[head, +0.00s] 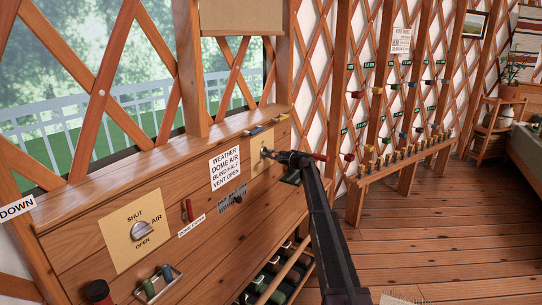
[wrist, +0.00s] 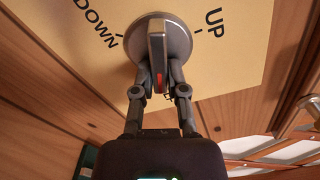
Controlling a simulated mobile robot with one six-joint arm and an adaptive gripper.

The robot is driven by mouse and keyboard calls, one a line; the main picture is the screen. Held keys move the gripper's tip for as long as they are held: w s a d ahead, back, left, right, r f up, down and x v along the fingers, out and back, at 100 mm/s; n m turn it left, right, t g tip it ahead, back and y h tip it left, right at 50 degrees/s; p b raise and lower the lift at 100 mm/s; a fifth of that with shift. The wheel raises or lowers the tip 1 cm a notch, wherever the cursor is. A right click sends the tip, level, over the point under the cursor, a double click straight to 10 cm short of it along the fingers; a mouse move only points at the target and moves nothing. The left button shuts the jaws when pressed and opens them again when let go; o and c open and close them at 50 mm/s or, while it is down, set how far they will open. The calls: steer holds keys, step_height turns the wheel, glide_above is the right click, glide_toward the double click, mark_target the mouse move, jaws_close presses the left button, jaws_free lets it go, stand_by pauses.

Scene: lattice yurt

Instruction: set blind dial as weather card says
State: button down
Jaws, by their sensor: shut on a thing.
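The weather card (head: 225,168) is on the wooden cabinet front and reads "WEATHER DOME AIR, BLIND HALF, VENT OPEN". The blind dial (wrist: 178,38) is a round grey knob with a raised bar, on a yellow plate (wrist: 240,65) marked DOWN at left and UP at right in the wrist view. A red mark shows near the bar's lower end. The same plate shows in the head view (head: 258,160), with its dial mostly hidden. My gripper (wrist: 158,75) is shut on the dial's bar, fingers on both sides. Any half mark is not readable.
A vent dial (head: 139,231) marked SHUT, AIR, OPEN is to the left. A small red-handled lever (head: 188,210) and a slotted panel (head: 233,198) sit between. A rail with pegs (head: 405,152) stands at right. The wooden floor (head: 440,230) is clear.

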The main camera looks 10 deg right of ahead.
steer(key=shift+s+a, duration=0.15)
steer(key=c, duration=0.7)
jaws_free()
steer(key=shift+d, duration=0.2)
steer(key=v, duration=1.1)
steer(key=shift+s+d, duration=0.2)
steer(key=shift+d, duration=0.1)
